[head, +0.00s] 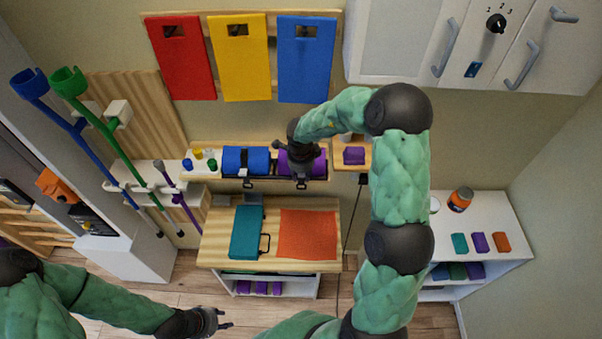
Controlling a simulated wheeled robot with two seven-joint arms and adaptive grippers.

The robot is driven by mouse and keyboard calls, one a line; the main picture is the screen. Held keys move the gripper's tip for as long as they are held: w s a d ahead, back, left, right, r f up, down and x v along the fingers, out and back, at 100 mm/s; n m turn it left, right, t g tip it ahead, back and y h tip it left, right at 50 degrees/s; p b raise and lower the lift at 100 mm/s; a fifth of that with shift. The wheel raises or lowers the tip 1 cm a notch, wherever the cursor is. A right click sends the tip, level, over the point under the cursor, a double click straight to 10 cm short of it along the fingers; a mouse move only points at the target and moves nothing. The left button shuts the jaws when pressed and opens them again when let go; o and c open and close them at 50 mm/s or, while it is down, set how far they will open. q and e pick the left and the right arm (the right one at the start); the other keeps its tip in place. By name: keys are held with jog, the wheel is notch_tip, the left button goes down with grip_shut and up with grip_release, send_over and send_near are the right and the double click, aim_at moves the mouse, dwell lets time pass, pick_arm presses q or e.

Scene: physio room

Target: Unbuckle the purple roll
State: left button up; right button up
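The purple roll (317,164) lies on the wooden wall shelf, to the right of a blue roll (246,160). My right gripper (303,175) is over the left and middle part of the purple roll, reaching it from above. It hides that part of the roll and any buckle there. I cannot tell whether its fingers touch the roll or are closed. A small dark clip hangs below the shelf under the purple roll. My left gripper (223,317) is low in the picture, over the floor, empty and with its fingers apart.
Below the shelf is a wooden table (223,257) with a teal case (247,232) and an orange mat (308,234). Small coloured cups stand left of the blue roll. A purple block (353,155) is on a ledge to the right. Crutches (110,150) lean at left.

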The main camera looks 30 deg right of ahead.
notch_tip(320, 180, up, 12)
jog(key=s+a, duration=0.1)
jog(key=shift+s, duration=0.3)
dwell(0.4)
jog(key=shift+f, duration=0.15)
